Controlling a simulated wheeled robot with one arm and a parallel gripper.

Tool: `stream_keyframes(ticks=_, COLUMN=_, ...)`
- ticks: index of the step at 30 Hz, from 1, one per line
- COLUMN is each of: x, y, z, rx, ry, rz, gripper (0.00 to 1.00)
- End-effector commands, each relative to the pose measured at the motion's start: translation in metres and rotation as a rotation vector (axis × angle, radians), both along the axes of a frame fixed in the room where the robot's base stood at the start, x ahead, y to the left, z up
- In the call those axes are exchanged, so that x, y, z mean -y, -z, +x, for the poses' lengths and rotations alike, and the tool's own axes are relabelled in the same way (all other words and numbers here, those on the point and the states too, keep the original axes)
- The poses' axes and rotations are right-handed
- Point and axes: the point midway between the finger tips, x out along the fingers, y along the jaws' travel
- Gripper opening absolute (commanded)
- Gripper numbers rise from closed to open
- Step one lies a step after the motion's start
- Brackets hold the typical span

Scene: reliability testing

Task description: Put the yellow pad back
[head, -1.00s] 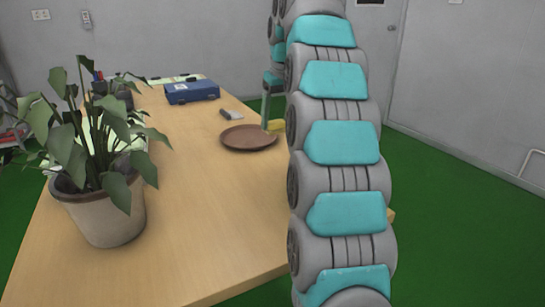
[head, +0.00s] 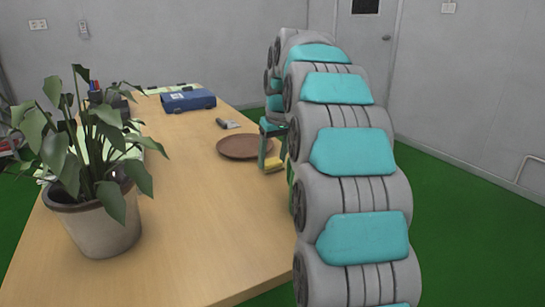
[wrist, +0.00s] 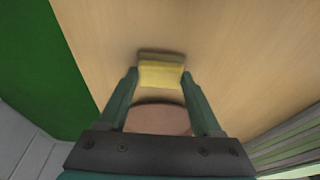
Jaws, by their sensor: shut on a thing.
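The yellow pad (head: 274,164) shows at the end of my arm, right of the brown plate. In the wrist view the yellow pad (wrist: 160,74) sits between the two teal fingertips, with a darker edge along its far side. My gripper (wrist: 160,80) is shut on it. In the head view my gripper (head: 272,150) is partly hidden by my arm. The pad is over the wooden table (head: 190,220); I cannot tell whether it touches the top.
The brown round plate (head: 245,146) lies beside the gripper and also shows below the pad in the wrist view (wrist: 158,118). A scraper-like tool (head: 228,123) and blue case (head: 188,101) lie farther back. A potted plant (head: 100,225) stands at left. The front middle is clear.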

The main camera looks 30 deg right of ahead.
Motion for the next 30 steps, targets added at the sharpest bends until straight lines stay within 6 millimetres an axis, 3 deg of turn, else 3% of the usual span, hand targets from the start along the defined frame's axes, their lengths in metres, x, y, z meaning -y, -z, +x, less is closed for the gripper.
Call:
stream_keyframes(ticks=10, x=0.0, y=0.0038, z=0.0001, rx=0.0, ry=-0.001, rz=0.0, gripper=0.14)
stream_keyframes(ticks=11, x=0.0, y=0.0034, z=0.0002, rx=0.0, ry=-0.001, rz=-0.001, gripper=0.68)
stream_keyframes(ticks=18, x=-0.0001, y=0.0032, z=0.0001, rx=-0.001, ry=-0.001, rz=0.0, gripper=0.95)
stream_keyframes(ticks=30, x=-0.0003, y=-0.0043, z=-0.0013, rx=-0.002, ry=-0.001, rz=0.001, gripper=0.96)
